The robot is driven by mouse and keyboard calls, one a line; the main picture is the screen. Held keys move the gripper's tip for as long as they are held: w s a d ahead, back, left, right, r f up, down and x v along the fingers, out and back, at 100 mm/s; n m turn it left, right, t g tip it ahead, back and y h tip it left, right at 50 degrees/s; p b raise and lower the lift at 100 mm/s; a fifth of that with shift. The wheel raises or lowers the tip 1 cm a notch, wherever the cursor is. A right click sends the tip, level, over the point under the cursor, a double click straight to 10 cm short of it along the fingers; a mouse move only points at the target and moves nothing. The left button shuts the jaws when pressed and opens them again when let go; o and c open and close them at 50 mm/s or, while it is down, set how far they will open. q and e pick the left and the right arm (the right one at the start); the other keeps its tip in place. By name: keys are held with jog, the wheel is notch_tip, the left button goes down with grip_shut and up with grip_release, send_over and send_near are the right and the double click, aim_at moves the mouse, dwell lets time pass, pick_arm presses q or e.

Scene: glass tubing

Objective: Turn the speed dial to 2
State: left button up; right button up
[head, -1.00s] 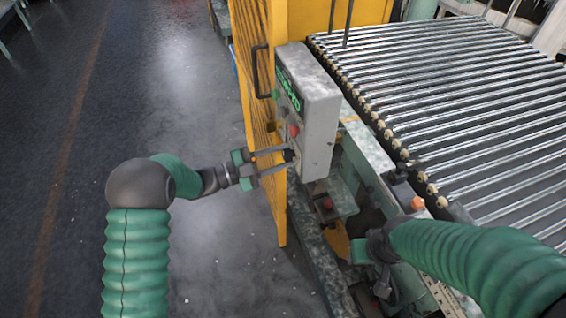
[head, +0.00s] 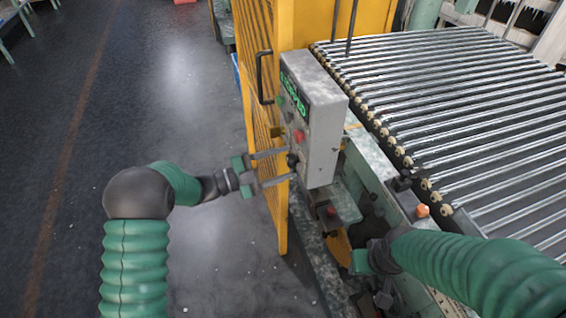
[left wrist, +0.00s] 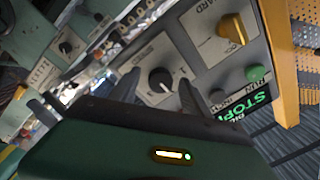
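The speed dial is a round black knob with a white pointer mark on a pale plate of the grey control box (head: 324,120). The dial shows in the left wrist view (left wrist: 160,80) and as a small dark knob in the head view (head: 292,160). My left gripper (head: 289,163) is open, with its fingertips on either side of the dial. In the left wrist view, gaps show between the dial and the fingers of this gripper (left wrist: 158,88). The scale figures are too small to read surely. My right gripper (head: 372,262) hangs low by the conveyor frame, its fingers unclear.
The box also carries a yellow guard knob (left wrist: 232,28), a green button (left wrist: 257,73), a red button (head: 298,136) and a green-lettered display (left wrist: 250,108). A yellow mesh guard (head: 262,130) stands left of the box, a roller conveyor (head: 460,120) right. Open floor lies left.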

pick_arm(q)
jog(key=b+v, duration=0.2)
jog(key=v, duration=1.4)
jog(key=shift+a+f, duration=0.2)
jog(key=shift+a, duration=0.2)
